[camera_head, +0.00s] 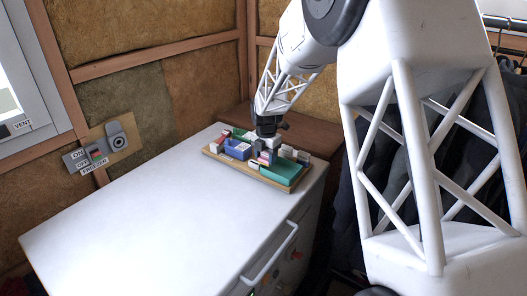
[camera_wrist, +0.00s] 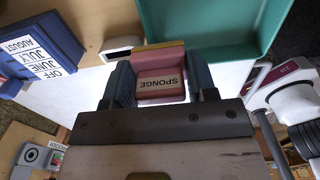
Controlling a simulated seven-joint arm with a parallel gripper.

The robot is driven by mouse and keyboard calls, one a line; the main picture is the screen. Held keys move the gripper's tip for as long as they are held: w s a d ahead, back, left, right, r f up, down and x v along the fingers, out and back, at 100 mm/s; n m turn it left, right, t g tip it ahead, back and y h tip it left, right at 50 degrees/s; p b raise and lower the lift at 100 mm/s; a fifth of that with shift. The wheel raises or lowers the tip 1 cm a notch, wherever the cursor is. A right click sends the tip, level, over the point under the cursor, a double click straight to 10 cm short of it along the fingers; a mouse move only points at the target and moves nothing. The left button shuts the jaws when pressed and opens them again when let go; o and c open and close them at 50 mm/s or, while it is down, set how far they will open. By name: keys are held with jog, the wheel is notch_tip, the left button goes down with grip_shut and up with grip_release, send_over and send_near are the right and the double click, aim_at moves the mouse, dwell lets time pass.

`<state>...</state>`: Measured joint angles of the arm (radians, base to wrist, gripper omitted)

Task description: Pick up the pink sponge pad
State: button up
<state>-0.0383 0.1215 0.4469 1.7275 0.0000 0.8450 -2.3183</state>
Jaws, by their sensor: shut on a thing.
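The pink sponge pad (camera_wrist: 160,84) carries a "SPONGE" label and sits between the two blue-grey fingers of my gripper (camera_wrist: 160,92) in the wrist view. The fingers are shut on its sides. A pink and yellow edge shows just beyond the label. In the head view my gripper (camera_head: 268,143) is low over the wooden tray (camera_head: 233,167) at the far end of the white worktop. The sponge is too small and crowded there to make out clearly. I cannot tell whether it is clear of the tray.
A teal open box (camera_wrist: 205,45) is close beyond the sponge in the wrist view. A blue box (camera_wrist: 38,48) with month labels is at left, and a white device (camera_wrist: 285,95) at right. The white worktop (camera_head: 140,220) is clear in front of the tray.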

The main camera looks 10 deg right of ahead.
jog(key=s, duration=0.8)
jog(key=shift+s+d+r, duration=0.15)
jog(key=shift+s+r, duration=0.05)
jog(key=shift+r, duration=0.2)
jog(key=o, duration=0.4)
jog(key=shift+c, duration=1.3)
jog(key=w+a+r+m, duration=0.2)
jog(key=w+m, duration=0.1)
jog(key=w, duration=0.4)
jog(key=w+a+r+m, duration=0.2)
jog(key=w+r+m, duration=0.1)
jog(key=w, duration=0.5)
jog(key=w+a+r+m, duration=0.2)
jog(key=w+r+m, duration=0.1)
jog(key=w, duration=0.4)
jog(key=shift+w, duration=0.3)
jog(key=shift+f, duration=0.1)
